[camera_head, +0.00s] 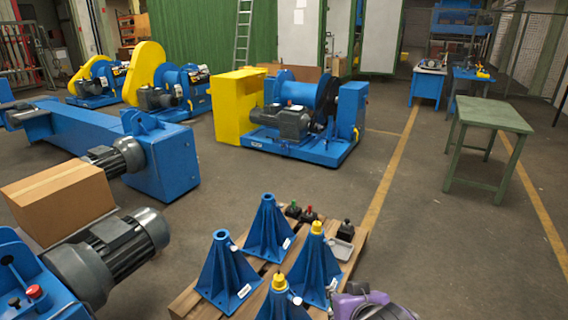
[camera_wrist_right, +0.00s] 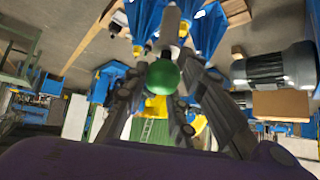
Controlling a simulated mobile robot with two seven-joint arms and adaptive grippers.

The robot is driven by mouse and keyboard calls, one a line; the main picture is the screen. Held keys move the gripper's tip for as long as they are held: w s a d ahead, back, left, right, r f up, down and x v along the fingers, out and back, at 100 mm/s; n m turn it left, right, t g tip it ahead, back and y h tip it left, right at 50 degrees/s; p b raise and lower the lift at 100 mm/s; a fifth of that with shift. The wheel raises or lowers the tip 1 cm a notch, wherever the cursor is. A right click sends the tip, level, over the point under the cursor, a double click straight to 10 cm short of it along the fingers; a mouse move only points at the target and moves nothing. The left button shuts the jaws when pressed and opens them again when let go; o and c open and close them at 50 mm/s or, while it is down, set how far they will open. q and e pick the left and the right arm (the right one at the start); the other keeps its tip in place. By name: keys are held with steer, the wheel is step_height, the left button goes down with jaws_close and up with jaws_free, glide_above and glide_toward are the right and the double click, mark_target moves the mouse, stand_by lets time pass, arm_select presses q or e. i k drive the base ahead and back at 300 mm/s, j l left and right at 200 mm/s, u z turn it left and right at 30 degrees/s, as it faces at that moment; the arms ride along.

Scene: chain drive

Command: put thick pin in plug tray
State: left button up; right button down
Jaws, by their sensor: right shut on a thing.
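My right gripper (camera_wrist_right: 168,62) is shut on a grey pin (camera_wrist_right: 171,27) with a green ball knob (camera_wrist_right: 163,76), seen in the right wrist view. I take it for the thick pin. In the head view, my purple right wrist (camera_head: 362,299) is at the bottom, right of the blue stands; its fingers and the held pin cannot be made out there. A small grey tray (camera_head: 341,249), likely the plug tray, lies at the right of the wooden pallet (camera_head: 188,301). Its inside is too small to read. My left gripper is not in view.
Several blue stands (camera_head: 268,230) are on the pallet; two have yellow tops (camera_head: 317,227). Behind the tray are a black-topped piece (camera_head: 346,230), a green-topped one (camera_head: 293,209) and a red-topped one (camera_head: 309,214).

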mark_target(337, 251)
steer(key=i+l, duration=0.15)
steer(key=l, duration=0.2)
steer(key=i+l, duration=0.1)
steer(key=l, duration=0.3)
steer(key=i+l, duration=0.15)
steer(key=l, duration=0.2)
steer(key=i+l, duration=0.15)
steer(key=l, duration=0.2)
steer(key=i+l, duration=0.1)
steer(key=l, duration=0.3)
steer(key=i+l, duration=0.65)
steer(key=l, duration=0.2)
steer(key=i+l, duration=0.15)
steer(key=i, duration=0.25)
steer(key=i+l, duration=0.15)
steer(key=i, duration=0.2)
steer(key=i+l, duration=0.15)
steer(key=i, duration=0.25)
steer(key=i+j, duration=0.2)
steer(key=i+z, duration=0.05)
steer(key=i, duration=0.1)
